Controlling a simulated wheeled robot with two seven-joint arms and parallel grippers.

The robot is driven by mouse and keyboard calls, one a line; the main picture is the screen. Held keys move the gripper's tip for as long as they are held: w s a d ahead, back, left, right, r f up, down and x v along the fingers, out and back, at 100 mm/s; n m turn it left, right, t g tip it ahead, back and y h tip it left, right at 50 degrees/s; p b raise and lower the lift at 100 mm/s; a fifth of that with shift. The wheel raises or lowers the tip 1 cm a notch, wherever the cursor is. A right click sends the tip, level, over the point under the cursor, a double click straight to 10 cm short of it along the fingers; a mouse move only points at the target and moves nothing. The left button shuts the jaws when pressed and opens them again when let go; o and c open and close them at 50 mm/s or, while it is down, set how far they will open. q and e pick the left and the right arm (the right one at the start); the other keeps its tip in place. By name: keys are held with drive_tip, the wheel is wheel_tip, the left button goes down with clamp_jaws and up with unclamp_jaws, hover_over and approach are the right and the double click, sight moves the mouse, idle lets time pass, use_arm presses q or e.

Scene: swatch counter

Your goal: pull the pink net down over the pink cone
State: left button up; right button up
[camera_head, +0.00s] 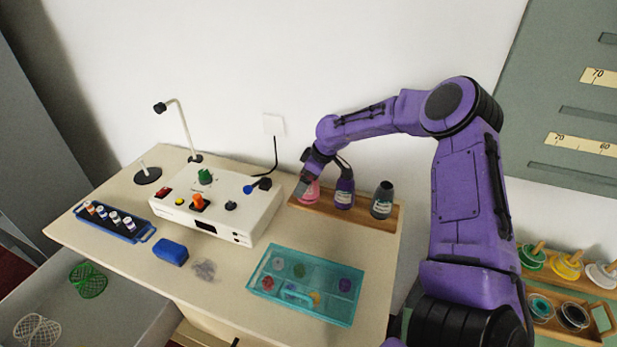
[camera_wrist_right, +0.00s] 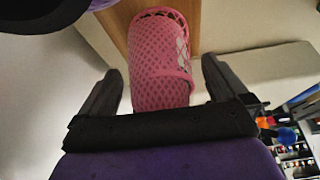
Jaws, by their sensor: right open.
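The pink cone (camera_wrist_right: 160,95) stands on the wooden rack (camera_head: 365,222) at the back of the counter; in the head view only a small pink part (camera_head: 311,192) shows below my gripper. The pink net (camera_wrist_right: 158,50) is around the cone, with its flared rim near the wood in the right wrist view. A pale label shows through the mesh. My right gripper (camera_wrist_right: 162,88) is open, with one finger on each side of the cone and visible gaps. My left gripper is not in view.
A purple cone (camera_head: 344,193) and a grey cone (camera_head: 382,200) stand to the right on the rack. A white control box (camera_head: 222,208) is to the left. A teal tray (camera_head: 262,292), blue block (camera_head: 171,252) and crumpled grey net (camera_head: 205,269) lie in front. A green net (camera_head: 88,280) lies in the drawer.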

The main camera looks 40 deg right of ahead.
drive_tip(key=b+v, duration=0.1)
drive_tip(key=v, duration=0.9)
drive_tip(key=shift+r, duration=0.2)
